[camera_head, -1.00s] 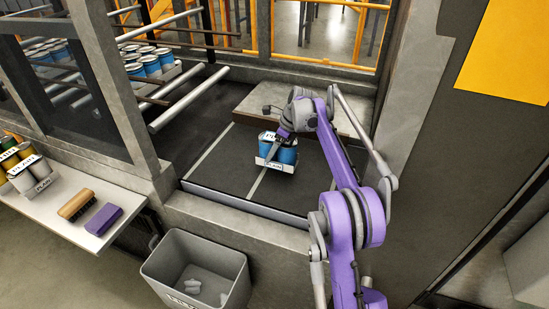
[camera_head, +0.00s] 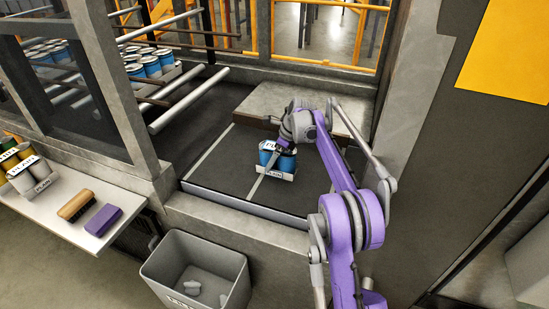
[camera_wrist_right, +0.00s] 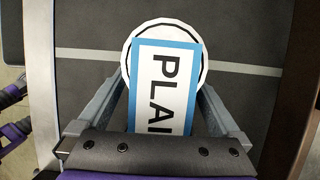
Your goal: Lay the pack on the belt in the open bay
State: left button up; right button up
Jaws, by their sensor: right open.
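The pack (camera_head: 279,174), a few blue cans in a white tray labelled PLAIN, appears upright on the dark belt (camera_head: 222,172) inside the open bay, by the nearer pale line. My right gripper (camera_head: 276,158) is right at the pack, its jaws at the cans. In the right wrist view the open fingers (camera_wrist_right: 165,85) stand on both sides of a blue-edged label and round white can top (camera_wrist_right: 165,35) of the pack. Whether a finger touches is hard to tell. My left gripper is not in view.
A concrete sill (camera_head: 240,220) and a post (camera_head: 115,90) frame the bay. A stone block (camera_head: 250,106) lies behind the pack. Rails and more blue cans (camera_head: 150,66) are at back left. A bin (camera_head: 195,275) stands in front; a shelf (camera_head: 95,243) holds a brush (camera_head: 76,205).

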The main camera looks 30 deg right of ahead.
jog(key=v, duration=1.2)
jog(key=shift+p, duration=0.4)
jog(key=shift+s+a+r, duration=0.1)
jog(key=shift+a+r, duration=0.1)
jog(key=shift+a, duration=0.05)
jog(key=s+a+n+h, duration=0.2)
jog(key=s+a+n, duration=1)
jog(key=s+a, duration=0.15)
jog(key=s+a+f+n, duration=0.3)
jog(key=s+f+n, duration=0.1)
jog(key=s, duration=0.3)
jog(key=s+a+f+n+t, duration=0.1)
jog(key=s+a+f+n, duration=0.1)
jog(key=s+f+n, duration=0.2)
jog(key=s+a+f+n+t+h, duration=0.1)
jog(key=s+a+f+n, duration=0.2)
jog(key=s+n, duration=0.4)
jog(key=s+f, duration=0.1)
jog(key=s, duration=0.2)
jog(key=shift+s+a+f+n, duration=0.3)
jog(key=shift+a+f+n, duration=0.05)
jog(key=shift+f+n, duration=0.05)
